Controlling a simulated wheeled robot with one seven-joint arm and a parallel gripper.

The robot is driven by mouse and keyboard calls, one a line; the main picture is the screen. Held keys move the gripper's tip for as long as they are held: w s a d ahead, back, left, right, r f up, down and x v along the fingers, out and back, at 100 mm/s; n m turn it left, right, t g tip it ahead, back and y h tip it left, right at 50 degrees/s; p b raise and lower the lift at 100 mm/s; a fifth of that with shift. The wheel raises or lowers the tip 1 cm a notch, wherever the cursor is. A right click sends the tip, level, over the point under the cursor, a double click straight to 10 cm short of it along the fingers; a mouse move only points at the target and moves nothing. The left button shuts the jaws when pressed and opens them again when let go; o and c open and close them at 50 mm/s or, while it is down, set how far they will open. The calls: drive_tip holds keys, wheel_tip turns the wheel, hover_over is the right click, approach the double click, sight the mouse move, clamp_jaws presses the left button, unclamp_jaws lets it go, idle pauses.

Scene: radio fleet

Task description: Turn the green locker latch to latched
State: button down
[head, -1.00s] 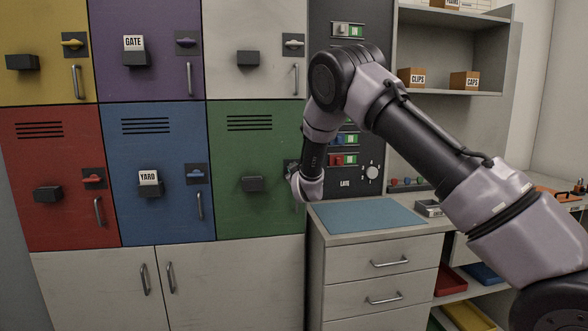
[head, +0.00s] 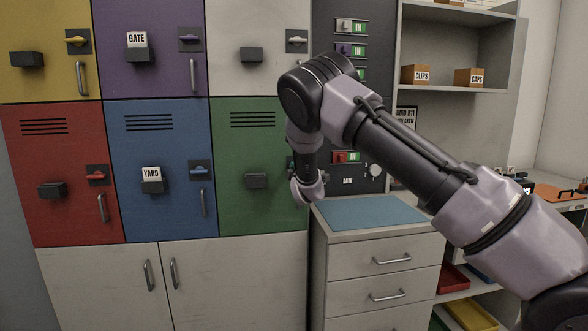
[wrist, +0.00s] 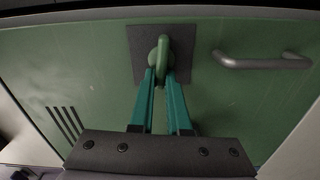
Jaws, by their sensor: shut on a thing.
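The green locker (head: 247,205) is in the lower row, right of the blue locker, in the head view. Its latch is hidden there behind my wrist. In the wrist view the green latch (wrist: 162,55) stands on a dark square plate (wrist: 140,45) on the green door (wrist: 225,100). My gripper (wrist: 163,78) has its two teal fingers on either side of the latch lever, shut on it. The lever points along the fingers in the wrist view. In the head view the fingers are hidden behind my wrist.
A metal door handle (wrist: 262,61) is close beside the latch plate. A dark block (head: 256,181) sticks out of the green door. A drawer unit with a blue mat (head: 370,212) stands to the right, below my arm. A dark switch panel (head: 352,185) is behind my arm.

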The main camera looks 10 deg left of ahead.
drive_tip(key=shift+f+n, duration=0.1)
drive_tip(key=shift+n, duration=0.6)
drive_tip(key=c, duration=0.9)
unclamp_jaws()
drive_tip(key=v, duration=1)
drive_tip(key=shift+s, duration=0.4)
drive_tip(key=shift+d, duration=0.1)
